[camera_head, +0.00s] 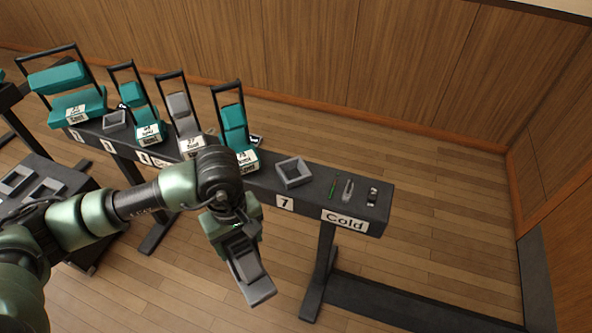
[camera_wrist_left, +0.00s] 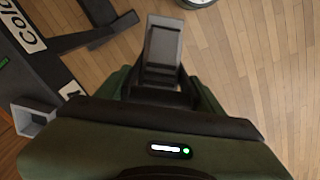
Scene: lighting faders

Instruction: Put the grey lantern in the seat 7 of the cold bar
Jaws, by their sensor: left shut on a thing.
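My left gripper (camera_head: 238,242) is shut on a grey lantern (camera_head: 253,283). The gripper points down and holds the lantern in front of the cold bar (camera_head: 375,222), apart from it. The lantern also shows between the fingers in the left wrist view (camera_wrist_left: 163,42); the gripper hides part of it. Seat 7 is an empty square grey socket (camera_head: 293,172) on the bar, above the label "7" (camera_head: 284,202) and to the right of the held lantern. A grey socket also shows at the left edge of the left wrist view (camera_wrist_left: 35,118). My right gripper is out of view.
Teal lanterns (camera_head: 233,120) and another grey lantern (camera_head: 183,115) with tall handles stand left of seat 7. Another empty socket (camera_head: 115,120) is farther left. Small items, one green (camera_head: 333,187), lie right of seat 7. The bar's legs (camera_head: 318,275) stand on open wooden floor.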

